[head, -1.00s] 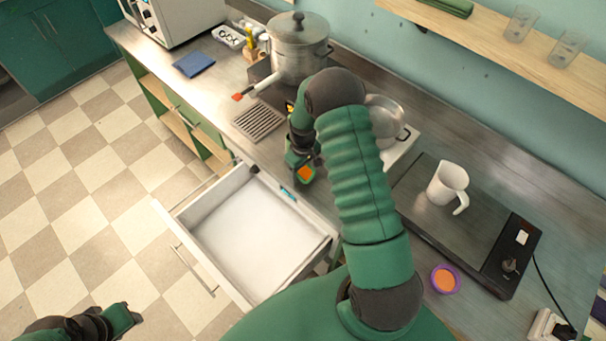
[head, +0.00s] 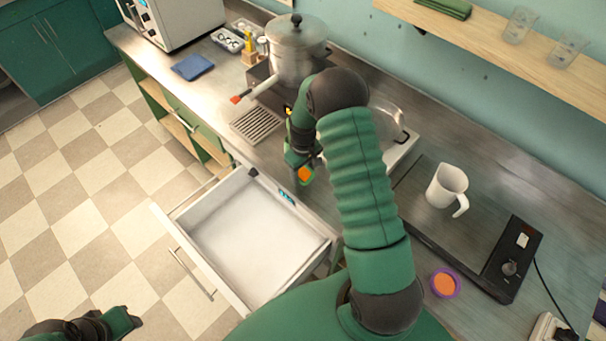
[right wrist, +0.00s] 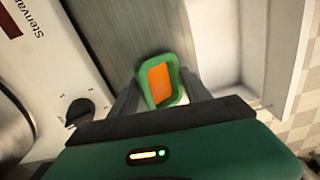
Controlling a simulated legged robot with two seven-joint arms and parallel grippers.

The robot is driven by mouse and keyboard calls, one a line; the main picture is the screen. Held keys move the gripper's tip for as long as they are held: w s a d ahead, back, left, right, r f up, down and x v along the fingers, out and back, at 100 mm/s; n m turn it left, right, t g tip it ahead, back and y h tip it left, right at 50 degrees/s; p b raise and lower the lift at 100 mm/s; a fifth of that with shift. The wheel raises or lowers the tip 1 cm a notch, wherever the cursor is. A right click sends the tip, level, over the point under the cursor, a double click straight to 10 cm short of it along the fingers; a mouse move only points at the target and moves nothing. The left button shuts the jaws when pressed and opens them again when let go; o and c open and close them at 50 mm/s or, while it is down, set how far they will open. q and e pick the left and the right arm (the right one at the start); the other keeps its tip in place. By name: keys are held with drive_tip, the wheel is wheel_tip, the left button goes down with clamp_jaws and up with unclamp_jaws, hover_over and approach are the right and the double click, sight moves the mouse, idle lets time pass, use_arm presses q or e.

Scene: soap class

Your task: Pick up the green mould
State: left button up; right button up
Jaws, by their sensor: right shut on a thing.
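The green mould (right wrist: 174,99) with orange filling is between the two fingers of my right gripper (right wrist: 162,98) in the right wrist view. The fingers touch it on both sides, and the gripper is shut on it. In the head view the mould (head: 305,174) shows at the end of my right gripper (head: 303,166), near the counter's front edge, beside the open drawer. I cannot tell whether it is lifted off the counter. My left gripper (head: 122,322) is at the bottom left over the floor, and its fingers are not clear.
An open, empty white drawer (head: 245,240) stands out below the counter. A purple mould with orange filling (head: 445,283) lies near the black hot plate (head: 428,224), which bears a white jug (head: 447,186). A large pot (head: 297,52) stands at the back.

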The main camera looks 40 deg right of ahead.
drive_tip(key=shift+r, duration=0.75)
drive_tip(key=shift+a+r+b, duration=0.2)
drive_tip(key=shift+r+b, duration=0.1)
drive_tip(key=w+a+r+b, duration=0.1)
drive_tip(key=w+a+b, duration=0.2)
drive_tip(key=a, duration=1.2)
drive_tip(key=shift+w+r, duration=0.25)
drive_tip(key=shift+w, duration=0.25)
drive_tip(key=shift+a, duration=0.1)
idle(1.3)
